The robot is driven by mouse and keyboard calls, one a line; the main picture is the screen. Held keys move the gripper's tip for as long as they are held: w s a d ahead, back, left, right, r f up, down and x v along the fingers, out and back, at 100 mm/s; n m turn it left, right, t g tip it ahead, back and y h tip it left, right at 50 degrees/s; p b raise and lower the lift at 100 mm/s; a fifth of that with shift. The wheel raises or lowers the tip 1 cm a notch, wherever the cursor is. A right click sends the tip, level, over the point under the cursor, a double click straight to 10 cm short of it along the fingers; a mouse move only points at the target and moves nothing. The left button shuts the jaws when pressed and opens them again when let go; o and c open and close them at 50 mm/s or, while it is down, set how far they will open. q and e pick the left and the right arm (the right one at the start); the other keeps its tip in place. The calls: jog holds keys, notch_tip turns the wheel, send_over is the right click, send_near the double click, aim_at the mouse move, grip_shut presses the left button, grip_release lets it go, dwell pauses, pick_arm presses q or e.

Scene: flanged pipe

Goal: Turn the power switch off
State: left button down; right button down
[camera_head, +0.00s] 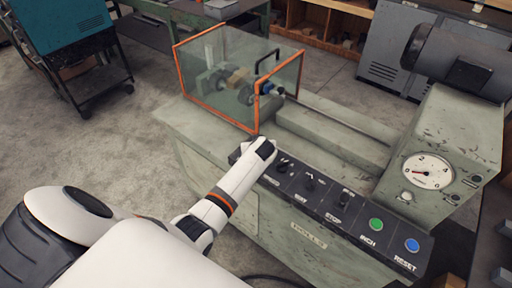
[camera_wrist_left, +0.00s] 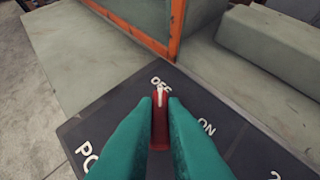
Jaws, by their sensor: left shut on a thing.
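The power switch is a red knob (camera_wrist_left: 160,122) with a white pointer line on the dark control panel (camera_wrist_left: 112,103). In the left wrist view its pointer is at the OFF label, with the ON label to its right. My left gripper (camera_wrist_left: 160,102) has its two teal fingers shut on the knob, one on each side. In the head view my left gripper (camera_head: 262,150) is at the left end of the panel and hides the switch. My right gripper is not in view.
The panel continues right with small black switches (camera_head: 309,182), a green INCH button (camera_head: 376,224) and a blue RESET button (camera_head: 411,245). An orange-framed clear guard (camera_head: 225,85) stands just behind my left gripper. A dial gauge (camera_head: 427,171) is at the right.

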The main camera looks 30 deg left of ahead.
pick_arm(q)
jog(key=c, duration=1.5)
grip_release()
jog(key=v, duration=1.2)
